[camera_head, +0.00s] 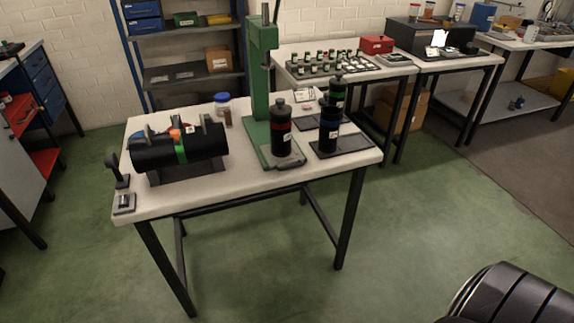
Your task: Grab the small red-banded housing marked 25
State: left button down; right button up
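A black bottle-shaped housing with a dark red band (281,143) stands upright on the base of the green press (262,70), near the middle of the white table. It has a small white label whose digits are too small to read. A blue-banded housing (329,132) stands to its right on a dark plate, and a green-banded housing (338,94) stands behind that one. Neither of my grippers is in view.
A large black cylinder with a green band (150,154) lies in a cradle on the table's (225,193) left. A blue-lidded jar (222,101) stands behind it. A bench with several small vials (313,69) is behind right.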

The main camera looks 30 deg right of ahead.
aim_at(281, 128)
jog(key=j+z, duration=0.1)
jog(key=z, duration=0.25)
jog(key=i+j+z, duration=0.1)
jog(key=z, duration=0.25)
jog(key=i+j+z, duration=0.1)
jog(key=z, duration=0.2)
